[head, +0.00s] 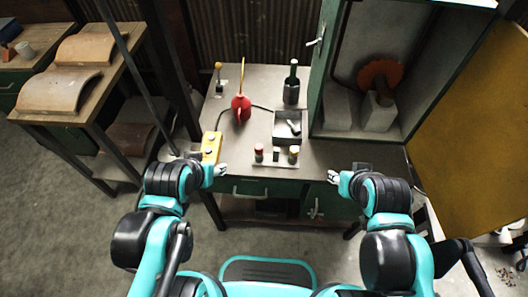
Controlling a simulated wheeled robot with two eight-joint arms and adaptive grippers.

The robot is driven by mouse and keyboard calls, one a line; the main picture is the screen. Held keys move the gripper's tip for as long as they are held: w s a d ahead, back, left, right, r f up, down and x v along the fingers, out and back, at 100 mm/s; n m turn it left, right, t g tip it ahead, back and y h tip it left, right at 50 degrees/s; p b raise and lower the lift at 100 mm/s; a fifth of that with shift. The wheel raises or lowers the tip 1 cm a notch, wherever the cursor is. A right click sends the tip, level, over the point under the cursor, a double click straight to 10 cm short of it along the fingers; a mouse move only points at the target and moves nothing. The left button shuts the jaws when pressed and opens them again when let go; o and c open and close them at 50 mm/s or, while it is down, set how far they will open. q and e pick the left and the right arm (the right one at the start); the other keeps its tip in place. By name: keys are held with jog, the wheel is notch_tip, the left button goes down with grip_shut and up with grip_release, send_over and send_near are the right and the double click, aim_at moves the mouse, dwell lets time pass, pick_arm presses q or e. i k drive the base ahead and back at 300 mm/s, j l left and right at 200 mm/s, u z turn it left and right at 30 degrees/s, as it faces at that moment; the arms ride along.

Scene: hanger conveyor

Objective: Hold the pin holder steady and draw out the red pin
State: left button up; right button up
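The pin holder (275,165) is a pale low strip near the front edge of the workbench. A red-topped pin (259,149) stands upright at its left end. A dark pin (276,156) is in the middle and a yellow-topped pin (294,151) is at the right. My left gripper (221,170) is at the bench's front edge, left of the holder and apart from it. My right gripper (333,177) is to the right of the holder, also apart from it. Both look empty; their fingers are too small to show whether they are open.
A yellow control box (211,147) with a cable lies beside my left gripper. Behind the holder are a grey tray (289,127), a dark bottle (291,84) and a red oil can (241,107). A green cabinet (324,62) stands at the right. The bench front is mostly clear.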

aim_at(258, 147)
jog(key=k+j+z, duration=0.6)
jog(key=k+j, duration=0.25)
jog(key=j, duration=0.05)
